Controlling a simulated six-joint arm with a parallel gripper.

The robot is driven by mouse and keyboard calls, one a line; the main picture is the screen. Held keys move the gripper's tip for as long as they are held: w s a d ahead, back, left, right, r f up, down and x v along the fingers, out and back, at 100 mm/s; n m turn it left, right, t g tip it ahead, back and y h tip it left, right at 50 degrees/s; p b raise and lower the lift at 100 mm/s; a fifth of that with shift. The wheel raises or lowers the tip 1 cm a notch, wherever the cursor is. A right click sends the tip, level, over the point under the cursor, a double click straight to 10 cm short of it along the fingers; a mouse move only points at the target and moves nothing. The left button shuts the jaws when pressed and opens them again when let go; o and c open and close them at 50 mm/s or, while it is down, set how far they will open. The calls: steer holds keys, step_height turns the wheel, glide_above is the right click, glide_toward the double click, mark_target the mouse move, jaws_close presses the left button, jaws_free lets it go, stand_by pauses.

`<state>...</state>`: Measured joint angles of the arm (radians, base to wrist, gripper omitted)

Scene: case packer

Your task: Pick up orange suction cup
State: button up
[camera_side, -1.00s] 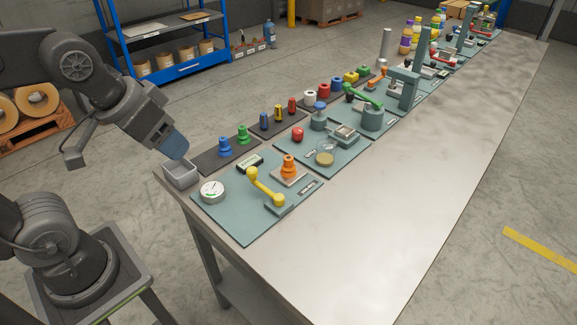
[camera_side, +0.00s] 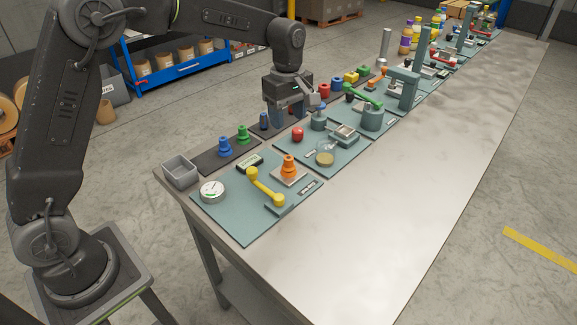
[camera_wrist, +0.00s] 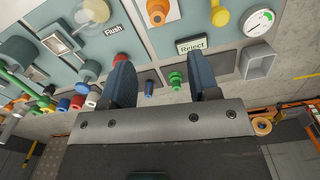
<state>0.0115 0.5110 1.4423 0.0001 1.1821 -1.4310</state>
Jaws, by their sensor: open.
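The orange suction cup (camera_side: 288,167) stands upright on a small pale plate (camera_side: 279,182) on the nearest teal panel, behind the yellow lever (camera_side: 265,186). In the wrist view the cup (camera_wrist: 156,12) shows at the top edge, beyond my fingertips. My gripper (camera_side: 285,117) is open and empty, pointing down over the dark mats at the back of the table. It is apart from the orange cup, farther back along the table. In the wrist view my gripper (camera_wrist: 162,58) has its two blue fingers spread wide, with nothing between them at the tips.
A blue cup (camera_side: 224,146) and a green cup (camera_side: 242,134) stand on a dark mat near a grey tray (camera_side: 181,171). A blue peg (camera_side: 263,121) stands beside my gripper. A round gauge (camera_side: 212,191) sits left of the lever. The table's right side is clear.

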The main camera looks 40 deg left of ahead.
mark_target(288, 157)
step_height(288, 157, down, 9)
steer(key=shift+w+r, duration=0.15)
steer(key=shift+w+a+f, duration=0.1)
steer(key=shift+a+f, duration=0.05)
steer(key=shift+f, duration=1.25)
steer(key=shift+w+a+f, duration=0.1)
steer(key=shift+f, duration=1.25)
jaws_close()
steer(key=shift+r, duration=0.1)
